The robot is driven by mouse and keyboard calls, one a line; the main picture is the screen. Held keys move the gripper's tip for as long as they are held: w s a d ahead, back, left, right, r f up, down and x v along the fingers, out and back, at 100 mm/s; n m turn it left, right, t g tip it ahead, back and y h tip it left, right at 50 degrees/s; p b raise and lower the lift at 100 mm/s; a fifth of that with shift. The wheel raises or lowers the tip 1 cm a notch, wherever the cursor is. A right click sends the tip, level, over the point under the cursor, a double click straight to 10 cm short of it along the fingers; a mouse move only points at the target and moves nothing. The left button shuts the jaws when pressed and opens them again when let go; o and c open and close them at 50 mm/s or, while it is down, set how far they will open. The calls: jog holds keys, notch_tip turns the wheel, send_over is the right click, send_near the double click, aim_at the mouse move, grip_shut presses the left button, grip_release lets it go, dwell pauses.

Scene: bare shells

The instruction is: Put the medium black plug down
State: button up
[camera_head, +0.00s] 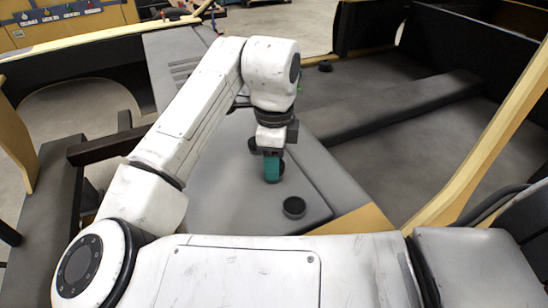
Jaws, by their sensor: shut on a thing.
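My gripper (272,176) has teal fingers and points down over the grey panel, near the middle of the view. It is shut on a small black plug (281,168), of which only a dark part shows at the right side of the fingers. The fingers hide the rest. The held plug is low over the panel; I cannot tell whether it touches. I take it to be the medium black plug, though its size is hard to judge.
A round black plug (294,207) stands on the grey panel (225,200) just in front and right of my gripper. Another black plug (325,66) lies farther back. A raised dark beam (400,108) crosses at right. Bare panel lies left of the gripper.

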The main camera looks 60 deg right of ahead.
jog(key=o, duration=1)
jog(key=shift+f, duration=0.15)
jog(key=shift+o, duration=0.2)
notch_tip(320, 180, up, 12)
jog(key=b, duration=0.1)
